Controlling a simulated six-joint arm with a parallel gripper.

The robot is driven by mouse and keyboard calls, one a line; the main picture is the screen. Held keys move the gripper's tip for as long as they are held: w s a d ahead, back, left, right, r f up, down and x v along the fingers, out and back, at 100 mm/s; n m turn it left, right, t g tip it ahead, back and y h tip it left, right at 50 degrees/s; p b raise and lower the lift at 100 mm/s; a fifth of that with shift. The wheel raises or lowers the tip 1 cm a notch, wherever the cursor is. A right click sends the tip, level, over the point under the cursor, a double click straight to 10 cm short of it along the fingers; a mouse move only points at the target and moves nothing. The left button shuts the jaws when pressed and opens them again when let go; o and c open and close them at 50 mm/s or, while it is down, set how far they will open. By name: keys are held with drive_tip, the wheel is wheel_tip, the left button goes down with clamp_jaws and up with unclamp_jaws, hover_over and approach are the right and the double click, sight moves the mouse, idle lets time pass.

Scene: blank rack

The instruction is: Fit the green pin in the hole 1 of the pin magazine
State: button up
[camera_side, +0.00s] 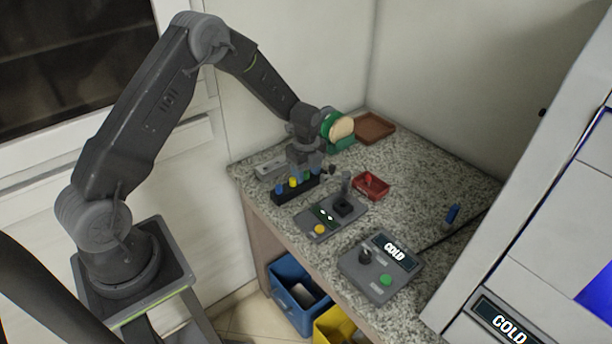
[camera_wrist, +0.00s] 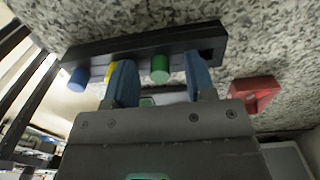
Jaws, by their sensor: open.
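The pin magazine is a long black block; it shows in the side view (camera_side: 290,194) and across the top of the wrist view (camera_wrist: 135,45). The green pin (camera_wrist: 160,70) stands out of the magazine, with a yellow pin (camera_wrist: 111,72) and a blue pin (camera_wrist: 78,78) to its left in the wrist view. My gripper (camera_wrist: 160,80) is open, its two blue fingers on either side of the green pin with gaps visible. A dark opening shows at the magazine's right end in that view. Hole numbers and how deep the green pin sits cannot be told.
A grey panel with a yellow button (camera_side: 319,229) lies in front of the magazine. A red tray (camera_side: 371,186) is beside it, and a COLD control box (camera_side: 380,268) is nearer. A brown tray (camera_side: 375,127) is in the back corner. A blue object (camera_side: 452,214) stands at right.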

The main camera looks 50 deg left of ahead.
drive_tip(key=shift+c, duration=0.5)
clamp_jaws()
drive_tip(key=shift+r, duration=0.5)
drive_tip(key=r, duration=0.3)
drive_tip(key=shift+s+a+r, duration=0.25)
drive_tip(key=shift+a+r, duration=0.1)
drive_tip(key=shift+r, duration=0.05)
drive_tip(key=s+a+r, duration=0.7)
drive_tip(key=a+r, duration=0.1)
drive_tip(key=r, duration=0.4)
wheel_tip(320, 180, down, 8)
drive_tip(key=a, duration=0.1)
drive_tip(key=shift+w+a+r, duration=0.15)
drive_tip(key=shift+w+a, duration=0.2)
drive_tip(key=shift+a, duration=0.05)
